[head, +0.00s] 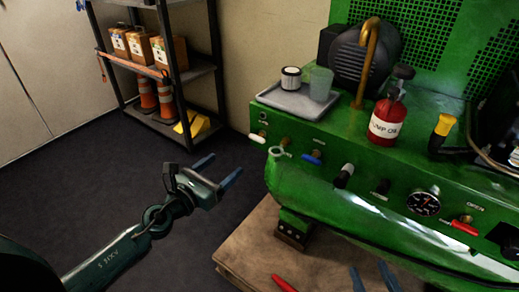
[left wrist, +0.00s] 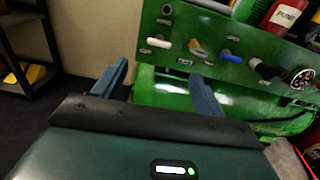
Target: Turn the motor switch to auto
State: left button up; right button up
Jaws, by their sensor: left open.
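A green machine front panel (head: 330,160) carries several handles and knobs. At its left end is a white-tipped handle (head: 258,138), which also shows in the left wrist view (left wrist: 158,43); small labels sit around it, too small to read surely. To its right are a brass-coloured knob (left wrist: 197,46) and a blue handle (left wrist: 229,56). I cannot tell for certain which one is the motor switch. My left gripper (head: 218,169) is open and empty, left of the panel and apart from it. My right gripper (head: 369,266) shows only its separated blue fingertips at the bottom edge.
A grey tray (head: 278,100) with a white filter (head: 291,79) and a clear cup (head: 320,84) stands on the machine. A red bottle (head: 387,120) and a bent brass pipe (head: 367,60) are behind the panel. A green tank (head: 340,205) bulges below. A shelf (head: 150,70) stands left.

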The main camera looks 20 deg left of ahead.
aim_at(255, 139)
pick_arm(q)
jog(key=x, duration=1.3)
jog(key=shift+c, duration=0.3)
jog(key=c, duration=0.9)
